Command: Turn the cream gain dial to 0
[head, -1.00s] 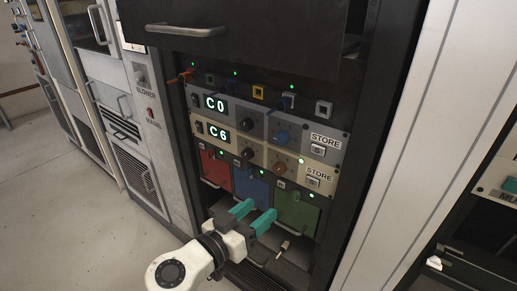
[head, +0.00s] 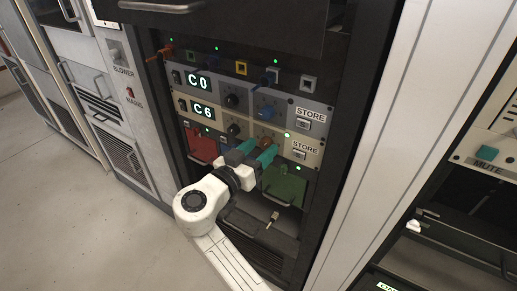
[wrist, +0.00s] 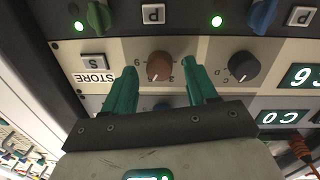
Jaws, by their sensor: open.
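The cream panel (head: 219,122) shows "C6" on its display. Its brown dial (wrist: 159,66), with numbers around it, appears to be the gain dial. Its pointer setting is too small to read. A black dial (wrist: 243,66) is beside it on the same panel. My gripper (wrist: 160,69) is open, with one teal finger on each side of the brown dial. I cannot tell whether the fingers touch it. In the head view my gripper (head: 260,147) is at the cream panel and partly covers the brown dial (head: 267,141).
The grey panel (head: 290,106) above reads "C0" and has a black dial (head: 232,99) and a blue dial (head: 265,110). A STORE button (head: 299,154) is right of the brown dial. Red (head: 202,148) and green (head: 286,186) modules with handles are below. A drawer (head: 230,20) juts out above.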

